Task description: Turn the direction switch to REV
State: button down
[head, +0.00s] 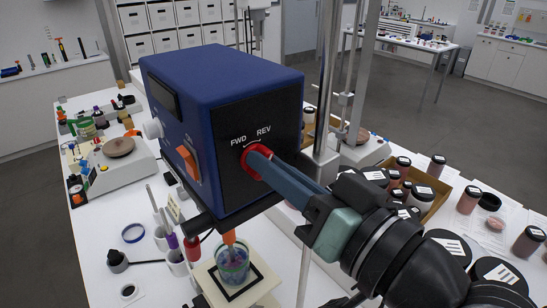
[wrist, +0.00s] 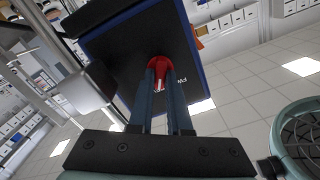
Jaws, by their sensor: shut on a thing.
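The direction switch is a red round knob (head: 247,156) on the black end panel of a blue box (head: 222,85). White labels FWD (head: 238,141) and REV (head: 264,131) are printed above it. My gripper (head: 258,165) reaches in from the right and is shut on the knob, with its blue fingers covering much of it. In the wrist view the red knob (wrist: 160,64) sits between the two fingertips (wrist: 160,72). A small white mark shows between the fingers there. Which label the knob points at, I cannot tell.
A glass beaker (head: 232,264) stands under the box. A round-topped device (head: 118,148) stands at the left.

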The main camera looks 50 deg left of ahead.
jog(key=shift+r, duration=0.1)
dwell(0.3)
jog(key=c, duration=0.9)
grip_release()
jog(key=shift+o, duration=0.2)
jog(key=shift+d, duration=0.1)
jog(key=s+d+b, duration=0.1)
jog(key=d+b, duration=0.4)
jog(key=d, duration=0.7)
jog(key=shift+d, duration=0.4)
